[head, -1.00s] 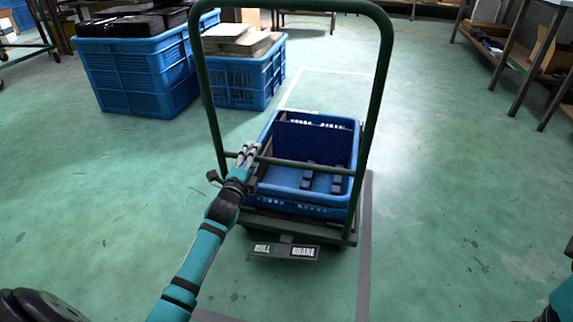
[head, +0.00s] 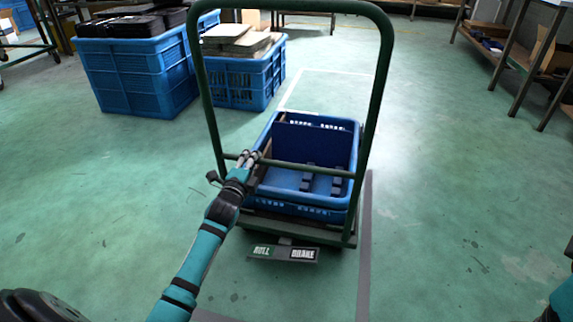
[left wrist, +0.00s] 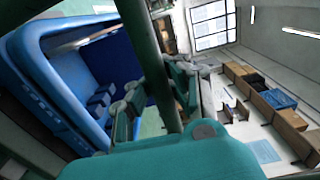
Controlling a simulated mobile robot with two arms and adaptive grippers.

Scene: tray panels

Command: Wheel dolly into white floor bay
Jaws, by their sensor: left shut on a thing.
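The dolly (head: 380,92) has a tall green tube handle with a crossbar and carries a blue crate (head: 287,207) with dark blue pieces inside. My left gripper (head: 248,158) is shut on the left part of the crossbar. In the left wrist view the gripper (left wrist: 155,100) has its fingers on both sides of the green tube (left wrist: 150,58), with the crate at left. A pedal plate (head: 284,253) reading "ROLL" and "BRAKE" shows at the dolly's near end. The white floor bay (head: 330,71) is outlined beyond the dolly, partly hidden by it. My right gripper is out of view.
A grey floor line (head: 365,230) runs along the dolly's right side. Large blue crates (head: 135,75) stand at the back left, left of the bay. A shelf rack (head: 515,55) stands at the back right. The green floor right of the dolly is clear.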

